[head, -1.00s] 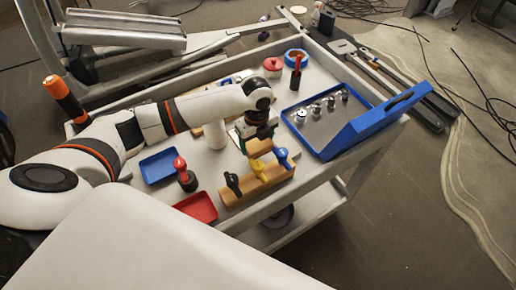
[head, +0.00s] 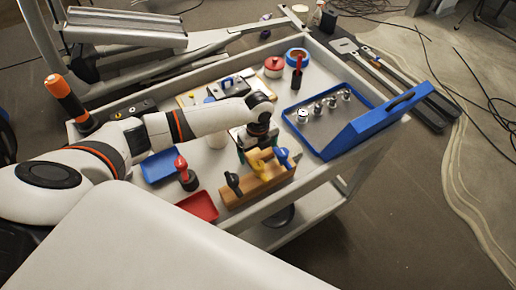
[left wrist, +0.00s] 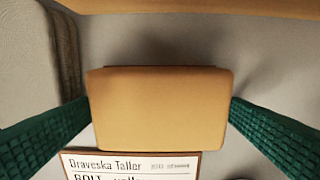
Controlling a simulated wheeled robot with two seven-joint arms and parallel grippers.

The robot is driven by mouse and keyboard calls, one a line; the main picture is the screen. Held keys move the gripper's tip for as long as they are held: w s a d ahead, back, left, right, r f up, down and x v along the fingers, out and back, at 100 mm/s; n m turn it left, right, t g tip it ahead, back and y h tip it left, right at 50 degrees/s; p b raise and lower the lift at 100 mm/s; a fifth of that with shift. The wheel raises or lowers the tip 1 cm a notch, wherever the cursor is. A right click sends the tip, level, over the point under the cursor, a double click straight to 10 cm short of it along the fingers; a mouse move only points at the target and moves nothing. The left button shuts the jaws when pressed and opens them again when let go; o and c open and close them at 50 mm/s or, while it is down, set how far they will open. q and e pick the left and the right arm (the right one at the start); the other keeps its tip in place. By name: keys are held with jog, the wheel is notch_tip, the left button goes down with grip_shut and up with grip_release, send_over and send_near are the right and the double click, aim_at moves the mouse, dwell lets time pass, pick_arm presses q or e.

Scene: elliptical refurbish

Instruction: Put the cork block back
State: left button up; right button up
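The cork block (left wrist: 160,108) is a plain tan block in the middle of the left wrist view. The green fingers of my left gripper (left wrist: 160,104) meet its left and right sides, and the gripper looks shut on it. In the head view my left gripper (head: 260,151) is low over the cart top, just behind the wooden rack (head: 262,184). The block is mostly hidden there by the gripper and the rack. A printed card (left wrist: 130,165) shows partly under the block in the left wrist view. My right gripper is not in view.
The rack holds black, yellow and blue handled tools. A blue tray (head: 160,166), a red tray (head: 198,207) and a red-topped bottle (head: 186,176) are to its left. A blue toolbox tray (head: 374,129) with metal parts is to the right. Red and blue round containers stand behind.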

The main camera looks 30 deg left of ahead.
aim_at(258, 150)
pick_arm(q)
notch_tip(258, 150, up, 12)
jog(key=shift+r, duration=0.2)
dwell(0.4)
dwell(0.4)
